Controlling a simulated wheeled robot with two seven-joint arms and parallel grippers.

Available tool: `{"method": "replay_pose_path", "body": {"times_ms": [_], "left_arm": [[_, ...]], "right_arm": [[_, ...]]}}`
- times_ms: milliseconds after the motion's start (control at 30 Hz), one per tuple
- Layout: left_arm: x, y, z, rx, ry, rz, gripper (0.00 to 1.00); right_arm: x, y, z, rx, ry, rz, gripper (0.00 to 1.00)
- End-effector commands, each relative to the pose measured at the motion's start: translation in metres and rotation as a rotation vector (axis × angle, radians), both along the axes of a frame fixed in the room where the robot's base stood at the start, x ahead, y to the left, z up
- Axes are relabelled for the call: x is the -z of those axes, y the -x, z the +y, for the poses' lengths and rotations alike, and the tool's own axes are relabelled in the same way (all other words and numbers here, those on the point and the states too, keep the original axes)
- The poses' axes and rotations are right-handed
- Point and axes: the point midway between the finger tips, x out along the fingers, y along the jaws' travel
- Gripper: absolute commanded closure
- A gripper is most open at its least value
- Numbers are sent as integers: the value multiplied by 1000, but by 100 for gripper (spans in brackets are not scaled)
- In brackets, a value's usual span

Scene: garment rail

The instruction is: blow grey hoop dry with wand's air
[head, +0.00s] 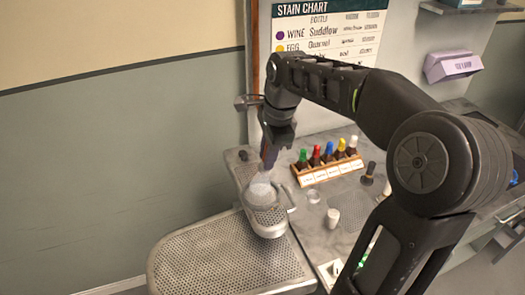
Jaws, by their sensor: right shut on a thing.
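My right gripper (272,138) points down over the small raised pad of the work board and is shut on a slim dark wand (268,155). The wand's lower end points at the pad. A pale, see-through cone (261,185) spreads from that end onto the pad. A grey rounded rim (270,230) shows around the pad's front end; it looks like the grey hoop, but I cannot tell clearly. The cone covers part of the pad, and I cannot tell whether the surface is wet. My left gripper is out of view.
A perforated board (225,262) fills the front. To the right stand a wooden rack (328,172) of bottles with coloured caps, a white cup (332,217) and a dark brush (368,173). A stain chart (328,35) hangs behind. My right arm hides part of the counter.

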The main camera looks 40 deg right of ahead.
Motion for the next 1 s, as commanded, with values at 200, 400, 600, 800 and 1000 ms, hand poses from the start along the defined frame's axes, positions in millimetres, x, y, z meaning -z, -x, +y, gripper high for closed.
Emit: {"method": "replay_pose_path", "body": {"times_ms": [200, 400, 600, 800, 1000], "left_arm": [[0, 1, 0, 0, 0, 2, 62], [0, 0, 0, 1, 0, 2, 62], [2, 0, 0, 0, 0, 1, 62], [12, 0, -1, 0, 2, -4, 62], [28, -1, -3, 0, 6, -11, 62]], "right_arm": [[0, -2, 1, -68, 11, -13, 100], [0, -2, 1, -73, 12, -13, 100], [2, -2, 1, -73, 12, -13, 100], [15, -2, 1, -72, 12, -12, 100], [36, -2, 1, -72, 11, -11, 100]]}}
